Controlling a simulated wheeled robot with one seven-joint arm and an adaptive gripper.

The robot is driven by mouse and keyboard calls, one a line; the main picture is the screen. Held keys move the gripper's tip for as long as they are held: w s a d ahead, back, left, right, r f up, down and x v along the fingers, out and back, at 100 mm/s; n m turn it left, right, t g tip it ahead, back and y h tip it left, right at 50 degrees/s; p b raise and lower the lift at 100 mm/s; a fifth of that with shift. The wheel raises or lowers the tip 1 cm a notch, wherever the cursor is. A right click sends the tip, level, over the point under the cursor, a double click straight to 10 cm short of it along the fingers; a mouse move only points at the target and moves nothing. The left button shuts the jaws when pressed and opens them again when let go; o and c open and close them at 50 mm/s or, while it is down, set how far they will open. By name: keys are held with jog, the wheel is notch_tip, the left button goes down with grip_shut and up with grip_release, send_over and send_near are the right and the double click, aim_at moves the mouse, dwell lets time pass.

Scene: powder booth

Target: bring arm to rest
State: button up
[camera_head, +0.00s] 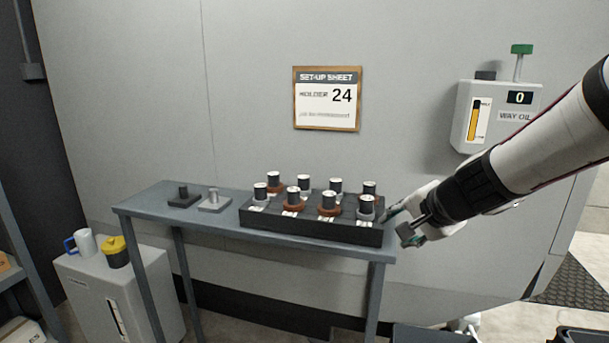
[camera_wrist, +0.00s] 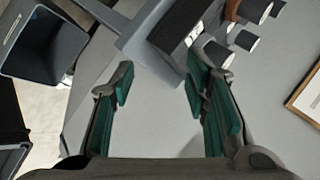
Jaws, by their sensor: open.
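My gripper (camera_head: 405,222) is at the right end of the narrow grey table (camera_head: 150,205), beside the dark holder block (camera_head: 300,229). In the wrist view my gripper (camera_wrist: 160,88) has its two green-padded fingers spread apart with nothing between them. The block carries two rows of dark cylindrical holders with pale tops, some with brown collars. In the head view the fingertips are close to the block's right end; I cannot tell whether they touch it. The block (camera_wrist: 172,40) also shows beyond the fingers in the wrist view.
Two small fixtures, one dark (camera_head: 183,198) and one light (camera_head: 214,203), sit on the table's left part. A set-up sheet (camera_head: 327,98) reading 24 and a way oil unit (camera_head: 493,115) are on the wall. A mug (camera_head: 85,243) and yellow-topped pot (camera_head: 116,252) stand on a cabinet lower left.

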jog(key=s+a+r+n+g+y, duration=0.1)
jog(key=s+a+n+g, duration=0.2)
jog(key=s, duration=0.6)
jog(key=s+a+r+n+g, duration=0.1)
jog(key=s+a+n, duration=0.35)
jog(key=s, duration=0.55)
jog(key=s+d+f+n+g+h, duration=0.15)
jog(key=s+d, duration=0.25)
jog(key=s, duration=0.5)
jog(key=s+d+f+n+g+h, duration=0.1)
jog(key=s+d+n+g+h, duration=0.15)
jog(key=s, duration=0.65)
notch_tip(320, 180, up, 17)
jog(key=d+t+p, duration=0.1)
jog(key=t+p, duration=0.2)
jog(key=p, duration=1.2)
jog(key=shift+y, duration=0.4)
jog(key=shift+w, duration=0.1)
